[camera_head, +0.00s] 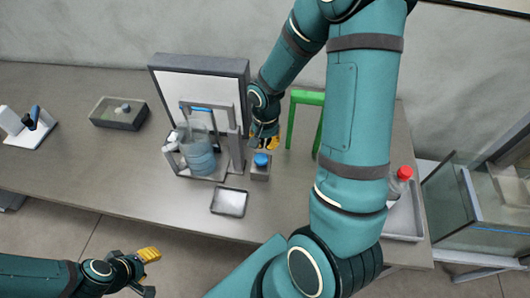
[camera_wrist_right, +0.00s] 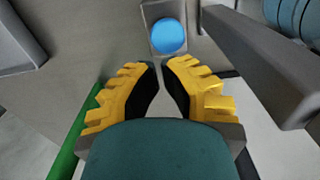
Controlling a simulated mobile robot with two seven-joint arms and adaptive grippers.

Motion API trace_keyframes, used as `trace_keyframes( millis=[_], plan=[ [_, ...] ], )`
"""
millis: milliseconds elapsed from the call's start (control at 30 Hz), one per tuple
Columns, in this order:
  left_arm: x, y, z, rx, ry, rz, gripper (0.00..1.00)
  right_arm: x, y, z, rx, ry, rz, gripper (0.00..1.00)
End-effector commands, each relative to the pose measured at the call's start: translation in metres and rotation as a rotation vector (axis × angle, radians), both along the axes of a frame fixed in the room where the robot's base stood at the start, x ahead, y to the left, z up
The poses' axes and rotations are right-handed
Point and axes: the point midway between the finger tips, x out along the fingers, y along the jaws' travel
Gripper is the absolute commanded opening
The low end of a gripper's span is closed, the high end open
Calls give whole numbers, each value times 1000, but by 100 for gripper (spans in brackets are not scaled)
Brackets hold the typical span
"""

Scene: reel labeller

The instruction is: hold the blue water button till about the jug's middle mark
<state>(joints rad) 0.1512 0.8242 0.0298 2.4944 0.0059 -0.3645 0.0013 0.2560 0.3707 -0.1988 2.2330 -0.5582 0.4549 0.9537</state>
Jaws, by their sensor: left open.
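The clear jug (camera_head: 199,143) stands under the dispenser frame (camera_head: 236,150) and holds blue water in its lower part. I cannot make out its middle mark. The blue water button (camera_head: 261,159) sits on a small grey block right of the jug; it also shows in the right wrist view (camera_wrist_right: 167,36). My right gripper (camera_head: 264,145) is just behind the button, its fingertips close together with a narrow empty gap (camera_wrist_right: 161,68), apart from the button in the wrist view. My left gripper (camera_head: 152,272) is open and empty, in front of the table.
A small tray (camera_head: 229,202) lies in front of the dispenser. A green frame (camera_head: 291,120) stands right of my right gripper. A grey box (camera_head: 118,113) is at the left, and a red-capped bottle (camera_head: 399,182) stands at the right. The table's front left is clear.

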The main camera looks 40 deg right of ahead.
Motion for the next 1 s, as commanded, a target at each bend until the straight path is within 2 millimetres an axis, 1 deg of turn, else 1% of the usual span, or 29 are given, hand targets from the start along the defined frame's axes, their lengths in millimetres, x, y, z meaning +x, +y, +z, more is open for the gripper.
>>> trace_keyframes(
  millis=[33,100,300,500,800,867,1000],
  plan=[
    [0,0,-2,0,0,0,45,-1,0,-11,1,6,2,0],
    [0,0,-2,1,0,0,45,-1,1,-23,1,5,1,0],
    [0,0,-4,1,0,0,45,0,0,-46,0,3,1,0],
    [0,0,-4,1,0,0,45,0,0,-53,1,1,0,0],
    [0,0,-4,1,0,0,45,0,0,-53,0,0,1,0],
    [0,0,-6,1,0,0,45,0,1,-54,0,0,1,0],
    [0,-1,-18,3,1,0,45,0,1,-63,0,0,2,0]
  ],
)
